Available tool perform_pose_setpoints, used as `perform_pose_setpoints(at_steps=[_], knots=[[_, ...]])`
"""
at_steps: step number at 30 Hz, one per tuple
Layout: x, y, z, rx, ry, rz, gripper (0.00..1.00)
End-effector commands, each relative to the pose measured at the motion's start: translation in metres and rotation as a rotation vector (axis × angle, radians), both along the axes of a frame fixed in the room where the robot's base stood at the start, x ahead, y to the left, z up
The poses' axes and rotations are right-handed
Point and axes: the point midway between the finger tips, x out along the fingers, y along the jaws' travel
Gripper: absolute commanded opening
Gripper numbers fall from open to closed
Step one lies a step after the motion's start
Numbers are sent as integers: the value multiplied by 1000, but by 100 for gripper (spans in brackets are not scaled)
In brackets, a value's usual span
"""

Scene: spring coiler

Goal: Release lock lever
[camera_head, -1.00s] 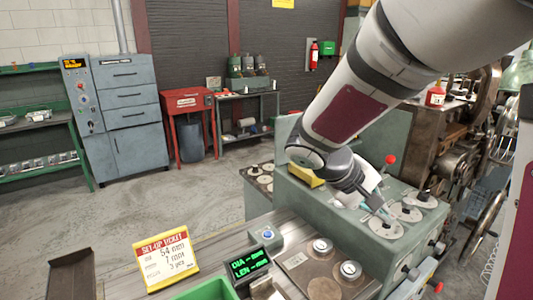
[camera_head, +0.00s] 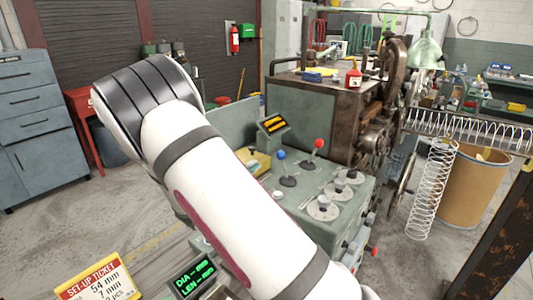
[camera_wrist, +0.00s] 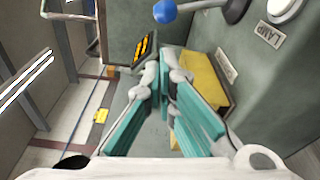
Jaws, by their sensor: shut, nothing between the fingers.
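The green machine console carries a lever with a blue knob (camera_head: 281,155) and a lever with a red knob (camera_head: 319,143). The frames do not show which one is the lock lever. In the wrist view the blue knob (camera_wrist: 165,12) is at the top, ahead of my gripper and apart from it. My gripper (camera_wrist: 163,72) has teal pads, and its fingers are together and empty, beside a yellow block (camera_wrist: 205,82) on its right. In the head view my white arm crosses the left and middle, and my gripper is hidden behind it.
Several round dials (camera_head: 323,208) sit right of the levers. A small display with orange text (camera_head: 273,124) stands behind them. A set-up ticket (camera_head: 98,280) and a green-text display (camera_head: 192,278) are in front. A large spring (camera_head: 432,190) hangs at right.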

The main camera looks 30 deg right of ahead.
Motion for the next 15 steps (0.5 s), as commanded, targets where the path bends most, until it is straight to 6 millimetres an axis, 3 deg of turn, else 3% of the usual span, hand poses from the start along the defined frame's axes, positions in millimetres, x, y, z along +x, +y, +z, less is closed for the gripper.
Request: perform_pose_setpoints(at_steps=[8,15], knots=[[3,-7,0,1,1,-2,0],[19,-40,-1,1,1,-5,0]])
